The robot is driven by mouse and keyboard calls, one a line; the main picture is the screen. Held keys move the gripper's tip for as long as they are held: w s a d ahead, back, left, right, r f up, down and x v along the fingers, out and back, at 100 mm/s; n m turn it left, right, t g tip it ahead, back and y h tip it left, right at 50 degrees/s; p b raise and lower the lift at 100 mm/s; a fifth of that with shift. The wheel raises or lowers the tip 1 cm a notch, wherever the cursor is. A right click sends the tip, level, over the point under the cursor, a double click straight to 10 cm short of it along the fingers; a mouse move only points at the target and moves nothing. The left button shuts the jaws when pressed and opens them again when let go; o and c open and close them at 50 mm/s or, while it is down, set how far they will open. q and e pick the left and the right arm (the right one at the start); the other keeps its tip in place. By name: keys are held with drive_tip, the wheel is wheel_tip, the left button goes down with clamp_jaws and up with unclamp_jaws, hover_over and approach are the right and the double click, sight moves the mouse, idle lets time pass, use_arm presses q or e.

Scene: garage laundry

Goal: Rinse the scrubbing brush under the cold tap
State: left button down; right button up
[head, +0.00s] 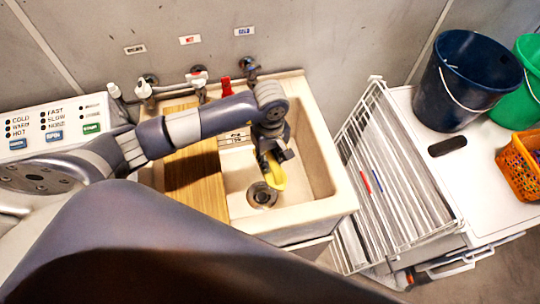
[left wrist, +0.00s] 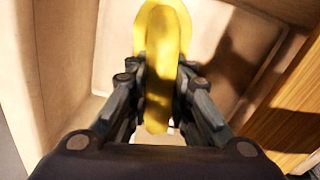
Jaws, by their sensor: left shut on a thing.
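The yellow scrubbing brush (head: 275,174) is in my left gripper (head: 271,156), over the right part of the sink basin (head: 310,165) near the drain (head: 262,195). In the left wrist view the brush (left wrist: 163,65) stands between the two fingers of the gripper (left wrist: 160,92), which are shut on it. The tap at the right (head: 251,70) sits below a label with a blue mark (head: 244,31); I take it as the cold tap. My forearm and wrist pass in front of its lower part. No water stream is visible. My right gripper is not in view.
A wooden board (head: 195,190) covers the basin's left part. Other taps (head: 146,92) and a red fitting (head: 226,86) line the wall. A white rack (head: 385,170) stands right of the sink, then a counter with a dark bucket (head: 465,85), green bucket (head: 531,70) and orange basket (head: 518,170).

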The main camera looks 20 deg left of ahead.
use_arm(q)
drive_tip(key=shift+w+a+f, duration=0.1)
drive_tip(key=shift+f, duration=0.3)
drive_tip(key=shift+w+a+f+b, duration=0.15)
drive_tip(key=shift+w+a+b, duration=0.15)
drive_tip(key=shift+w, duration=0.25)
drive_tip(key=w, duration=0.1)
drive_tip(key=w+a+b, duration=0.1)
drive_tip(key=shift+w+a+f, duration=0.3)
drive_tip(key=shift+w+f, duration=0.05)
drive_tip(key=shift+w, duration=0.05)
drive_tip(key=w+a+f+b, duration=0.1)
drive_tip(key=w+a+b, duration=0.3)
drive_tip(key=w+b, duration=0.3)
drive_tip(key=shift+w+a+f, duration=0.35)
drive_tip(key=shift+w, duration=0.2)
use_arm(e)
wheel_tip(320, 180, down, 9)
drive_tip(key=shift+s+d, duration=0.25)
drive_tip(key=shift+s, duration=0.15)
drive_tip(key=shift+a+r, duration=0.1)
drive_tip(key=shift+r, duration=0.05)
